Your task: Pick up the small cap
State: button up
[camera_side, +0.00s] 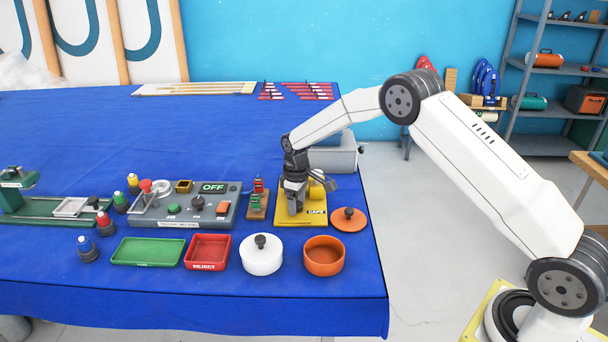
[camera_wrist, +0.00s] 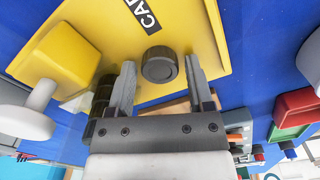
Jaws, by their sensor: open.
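The small cap (camera_wrist: 159,66) is a dark grey, ribbed round cap on the yellow board (camera_wrist: 190,22) marked CAPS. In the wrist view it appears between the tips of my gripper (camera_wrist: 159,61), with a gap on each side. My gripper is open and empty, pointing down over the board. In the side view my gripper (camera_side: 295,204) stands over the yellow board (camera_side: 287,220) and hides the small cap. A taller black ribbed piece (camera_wrist: 100,108) stands left of my left finger in the wrist view, partly hidden by the gripper.
A yellow block (camera_wrist: 68,55) with a grey knob is on the board. An orange lid (camera_side: 348,219), an orange pot (camera_side: 323,257), a white lidded pot (camera_side: 262,256), a red REJECT tray (camera_side: 207,266) and a control box (camera_side: 188,222) are nearby. The blue table's back middle is clear.

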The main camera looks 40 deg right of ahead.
grip_shut()
jog(key=shift+r, duration=0.1)
dwell(0.3)
jog(key=shift+s+a+r, duration=0.1)
jog(key=shift+a+r, duration=0.05)
jog(key=shift+r, duration=0.55)
jog(key=r, duration=0.5)
jog(key=shift+s+a+r, duration=0.25)
jog(key=shift+s, duration=0.05)
jog(key=s+a, duration=1.3)
jog(key=shift+s+a, duration=0.2)
jog(key=shift+d, duration=0.1)
